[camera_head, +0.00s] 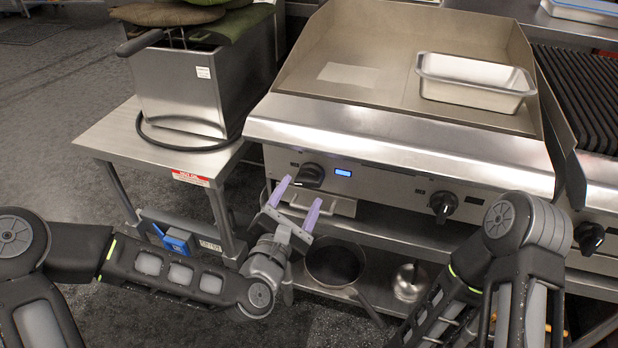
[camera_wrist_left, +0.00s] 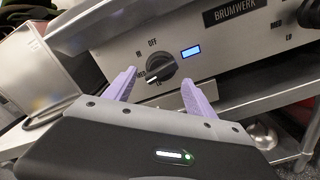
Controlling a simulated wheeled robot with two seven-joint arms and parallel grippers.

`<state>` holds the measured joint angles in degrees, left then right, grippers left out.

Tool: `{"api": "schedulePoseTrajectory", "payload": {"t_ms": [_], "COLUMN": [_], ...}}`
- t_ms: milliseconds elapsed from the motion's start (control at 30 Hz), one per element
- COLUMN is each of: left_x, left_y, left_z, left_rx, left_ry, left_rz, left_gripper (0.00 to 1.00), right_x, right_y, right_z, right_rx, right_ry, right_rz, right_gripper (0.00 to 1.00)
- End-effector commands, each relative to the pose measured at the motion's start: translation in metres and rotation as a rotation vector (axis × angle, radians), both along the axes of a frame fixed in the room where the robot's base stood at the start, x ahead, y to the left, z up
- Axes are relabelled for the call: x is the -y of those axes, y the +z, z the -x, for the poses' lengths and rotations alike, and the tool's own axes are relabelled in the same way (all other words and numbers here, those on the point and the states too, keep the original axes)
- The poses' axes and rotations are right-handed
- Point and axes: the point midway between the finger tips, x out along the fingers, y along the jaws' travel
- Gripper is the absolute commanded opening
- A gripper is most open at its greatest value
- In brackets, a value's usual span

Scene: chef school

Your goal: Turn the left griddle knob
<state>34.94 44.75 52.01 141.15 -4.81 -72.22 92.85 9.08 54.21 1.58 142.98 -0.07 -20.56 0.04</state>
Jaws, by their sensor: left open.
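The left griddle knob (camera_head: 309,175) is a black dial on the steel front panel of the griddle (camera_head: 400,135), with a lit blue display beside it. In the left wrist view the knob (camera_wrist_left: 160,68) shows between the fingers, with OFF, MED and other marks around it. My left gripper (camera_head: 296,196) is open, its purple fingers pointing up toward the panel just below and in front of the knob. In the left wrist view the left gripper (camera_wrist_left: 157,88) has a finger on each side of the knob; contact cannot be told. My right arm shows at the lower right, its gripper out of sight.
The right griddle knob (camera_head: 443,204) is farther right on the panel. A steel pan (camera_head: 478,85) sits on the griddle. A fryer box (camera_head: 180,85) stands on a side table (camera_head: 95,140) at left.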

Motion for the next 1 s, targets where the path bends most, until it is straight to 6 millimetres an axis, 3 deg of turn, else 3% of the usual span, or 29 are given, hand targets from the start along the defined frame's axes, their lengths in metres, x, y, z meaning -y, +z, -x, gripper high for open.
{"api": "schedulePoseTrajectory", "payload": {"t_ms": [433,767,1000], "left_x": [0.02,0.021,0.021], "left_y": [-0.001,0.0,0.0], "left_z": [-0.058,-0.064,-0.064], "left_rx": [0.001,-0.001,0.0], "left_ry": [-0.001,0.0,-0.001], "left_rz": [-0.001,-0.001,-0.001], "left_gripper": [0.64,0.64,0.46], "right_x": [0.0,0.0,0.0], "right_y": [-0.008,-0.008,-0.008], "right_z": [0.0,0.0,0.0], "right_rx": [0.0,0.0,0.0], "right_ry": [-0.001,-0.001,-0.001], "right_rz": [0.0,0.0,0.0], "right_gripper": [0.86,0.86,0.86]}}
